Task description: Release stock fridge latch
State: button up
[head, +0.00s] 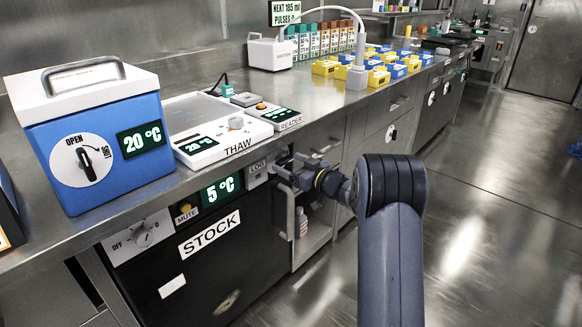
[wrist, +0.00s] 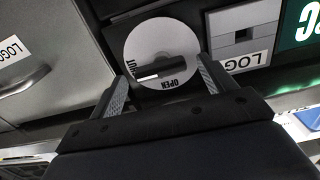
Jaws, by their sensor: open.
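The stock fridge (head: 255,245) has a dark front with a white STOCK label and a 5 °C display. In the wrist view its latch is a round white dial (wrist: 142,42) with a black handle (wrist: 168,70), marked OPEN and SHUT. The handle lies nearly level, its white-marked end pointing left toward SHUT. My gripper (wrist: 162,74) is open, with one finger on each side of the handle and nothing held. Whether the fingers touch the dial cannot be told. In the head view my gripper (head: 287,174) is at the fridge's upper right, hiding the latch.
A LOG panel (wrist: 240,42) sits beside the dial, near the right finger. A grey drawer (wrist: 35,80) is at left in the wrist view. The steel counter (head: 130,200) overhangs the fridge. An open shelf with a bottle (head: 301,222) stands beside it.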

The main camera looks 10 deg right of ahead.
jog(key=shift+w+a, duration=0.15)
jog(key=shift+c, duration=0.2)
jog(key=c, duration=0.9)
jog(key=shift+c, duration=0.2)
